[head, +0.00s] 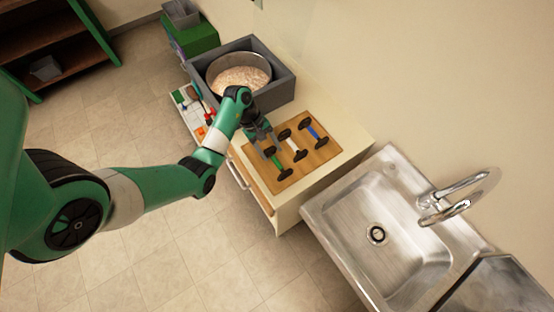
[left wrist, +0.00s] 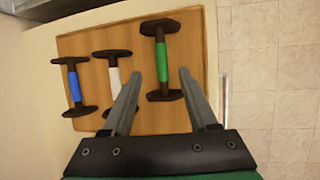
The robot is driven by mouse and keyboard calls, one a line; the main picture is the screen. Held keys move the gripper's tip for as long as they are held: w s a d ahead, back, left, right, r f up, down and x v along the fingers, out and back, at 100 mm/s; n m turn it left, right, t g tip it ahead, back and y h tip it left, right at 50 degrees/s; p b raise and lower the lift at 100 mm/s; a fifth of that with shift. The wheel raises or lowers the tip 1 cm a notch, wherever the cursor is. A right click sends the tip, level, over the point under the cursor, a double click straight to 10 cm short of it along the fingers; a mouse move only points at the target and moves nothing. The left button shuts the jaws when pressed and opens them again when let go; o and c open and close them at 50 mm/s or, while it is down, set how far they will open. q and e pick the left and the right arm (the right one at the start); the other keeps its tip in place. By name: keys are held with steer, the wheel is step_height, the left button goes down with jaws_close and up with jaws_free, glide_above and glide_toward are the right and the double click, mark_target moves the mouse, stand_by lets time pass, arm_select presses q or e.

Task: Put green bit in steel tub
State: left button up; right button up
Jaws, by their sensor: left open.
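The green bit (head: 277,163) is a dumbbell-shaped piece with black ends and a green middle, lying on a wooden board. In the left wrist view the green bit (left wrist: 162,62) appears between the tips of my left gripper (left wrist: 160,74). In the head view my left gripper (head: 264,140) hangs over the board close to the green bit. The gripper is open, with nothing held. The round steel tub (head: 262,66) sits inside a grey box behind the board and holds pale grainy material. My right gripper is not in view.
On the wooden board (head: 317,157) also lie a white bit (head: 291,145) and a blue bit (head: 313,131). The grey box (head: 284,89) has raised walls around the tub. A steel sink (head: 350,206) with a tap stands to the right. Small items lie left of the counter.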

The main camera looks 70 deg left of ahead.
mark_target(276, 161)
arm_select(q)
steer(key=shift+b+x, duration=0.3)
steer(key=shift+x, duration=2.7)
steer(key=shift+s+a, duration=0.1)
steer(key=shift+s, duration=0.05)
jaws_close()
